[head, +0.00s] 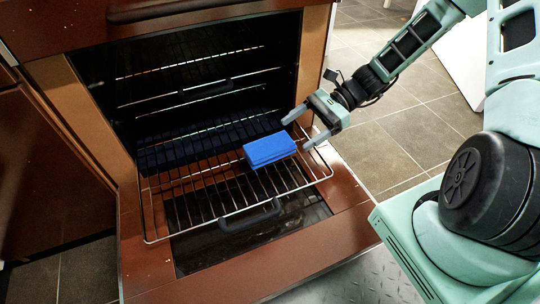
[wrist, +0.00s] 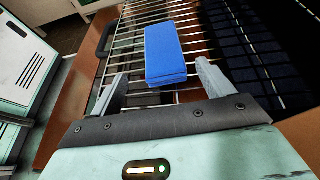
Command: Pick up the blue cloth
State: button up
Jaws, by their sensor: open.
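The blue cloth (head: 269,149) is a folded, block-like stack lying on the pulled-out wire oven rack (head: 155,239). In the wrist view the cloth (wrist: 165,52) lies just beyond my fingertips, roughly centred between them and a little toward the right finger. My gripper (head: 299,130) is open and empty, to the right of the cloth in the head view, with its two fingers spread. In the wrist view my gripper (wrist: 160,82) shows both fingers apart. The cloth's underside is hidden.
The oven door (head: 345,195) is folded down below the rack. The dark oven cavity (head: 190,80) with more racks is behind it. A rack handle (head: 250,216) is at the front. Tiled floor (head: 420,135) is free to the right.

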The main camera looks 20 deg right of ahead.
aim_at(285, 139)
jog(key=shift+f+b+x, duration=0.2)
jog(key=shift+b+x, duration=1)
jog(key=shift+x, duration=0.1)
jog(key=shift+f+b+x, duration=0.2)
jog(key=shift+b+x, duration=1)
jog(key=shift+x, duration=0.1)
jog(key=shift+w+a, duration=0.2)
jog(key=shift+a, duration=0.05)
jog(key=shift+r, duration=0.1)
jog(key=c, duration=1.1)
